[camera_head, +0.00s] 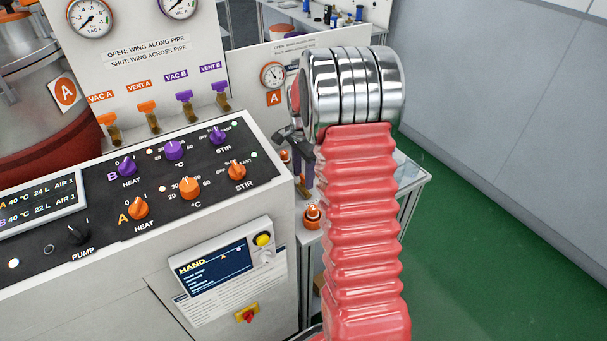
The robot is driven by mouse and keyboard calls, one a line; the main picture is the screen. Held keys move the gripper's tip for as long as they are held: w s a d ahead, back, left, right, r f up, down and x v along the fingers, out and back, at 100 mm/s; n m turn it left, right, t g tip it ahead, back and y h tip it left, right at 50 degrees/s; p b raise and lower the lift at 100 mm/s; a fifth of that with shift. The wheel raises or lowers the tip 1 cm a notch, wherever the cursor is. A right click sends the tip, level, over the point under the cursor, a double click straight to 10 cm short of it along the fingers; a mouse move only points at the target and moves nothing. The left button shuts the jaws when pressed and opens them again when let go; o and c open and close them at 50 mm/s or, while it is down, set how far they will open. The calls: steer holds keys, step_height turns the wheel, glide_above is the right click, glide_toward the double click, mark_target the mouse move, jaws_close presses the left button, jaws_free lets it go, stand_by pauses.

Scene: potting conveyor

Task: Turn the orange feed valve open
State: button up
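My gripper (297,142) is a dark claw at the left of my red bellows-covered arm, in front of a panel with a gauge. The arm hides most of it, so its opening does not show. A small orange part (284,155) shows just below it, close to a purple part; contact cannot be told. No visible label reads feed, so I cannot tell whether this is the feed valve or how its wing stands. An orange-topped fitting (312,213) sits lower. Orange VAC A (107,119) and VENT A (147,107) wings are on the left panel.
A control console (70,220) with orange and purple knobs fills the lower left. A hand panel (222,265) hangs on its front. Purple VAC B (184,97) and VENT B (220,87) wings stand behind. The green floor (480,260) at right is clear.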

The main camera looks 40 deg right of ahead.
mark_target(303, 177)
steer(key=shift+o, duration=0.5)
step_height(303, 177, up, 14)
steer(key=shift+f, duration=0.15)
stand_by(0.3)
steer(key=shift+s, duration=0.1)
stand_by(0.4)
